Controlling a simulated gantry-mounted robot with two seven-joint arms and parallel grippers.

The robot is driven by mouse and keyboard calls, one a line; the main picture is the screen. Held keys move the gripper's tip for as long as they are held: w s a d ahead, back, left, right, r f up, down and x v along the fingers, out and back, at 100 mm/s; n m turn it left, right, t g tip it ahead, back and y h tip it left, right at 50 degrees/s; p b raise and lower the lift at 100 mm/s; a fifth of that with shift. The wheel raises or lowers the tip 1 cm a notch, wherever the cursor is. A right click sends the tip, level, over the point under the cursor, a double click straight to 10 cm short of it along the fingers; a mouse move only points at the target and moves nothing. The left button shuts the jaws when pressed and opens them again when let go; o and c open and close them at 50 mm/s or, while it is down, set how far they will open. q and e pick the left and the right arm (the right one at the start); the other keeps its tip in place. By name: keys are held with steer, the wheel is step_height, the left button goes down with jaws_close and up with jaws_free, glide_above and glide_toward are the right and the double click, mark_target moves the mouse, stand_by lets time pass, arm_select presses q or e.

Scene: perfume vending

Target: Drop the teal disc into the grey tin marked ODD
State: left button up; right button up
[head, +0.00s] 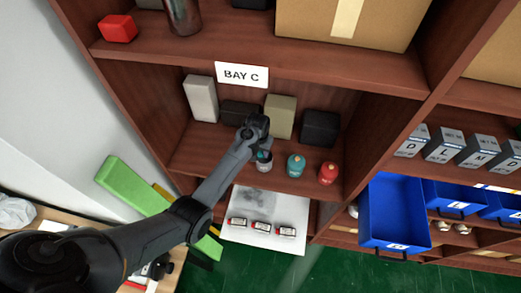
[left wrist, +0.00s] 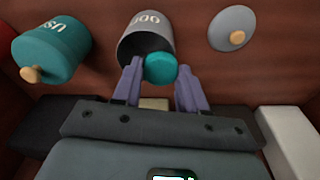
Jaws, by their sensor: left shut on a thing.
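The grey tin marked ODD (left wrist: 147,32) stands open in the left wrist view, its dark mouth facing the gripper. In the head view the same tin (head: 265,166) stands on the Bay C shelf under my gripper. My left gripper (left wrist: 158,72) is shut on the teal disc (left wrist: 160,68) and holds it at the tin's mouth, overlapping its rim in this view. I cannot tell whether the disc is inside the rim. A grey lid with a wooden knob (left wrist: 232,28) lies beside the tin. My right gripper is not in view.
A lidded teal tin (head: 296,165) and a red tin (head: 328,173) stand right of the grey tin. A white box (head: 201,98), a beige box (head: 281,116) and a black box (head: 320,128) stand behind. The BAY C sign (head: 241,74) hangs above.

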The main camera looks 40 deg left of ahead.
mark_target(259, 155)
arm_select(q)
steer(key=o, duration=1.1)
steer(key=r, duration=0.3)
steer(key=s+r, duration=0.1)
steer(key=r, duration=0.6)
steer(key=shift+s+d+r, duration=0.15)
steer(key=shift+r, duration=0.25)
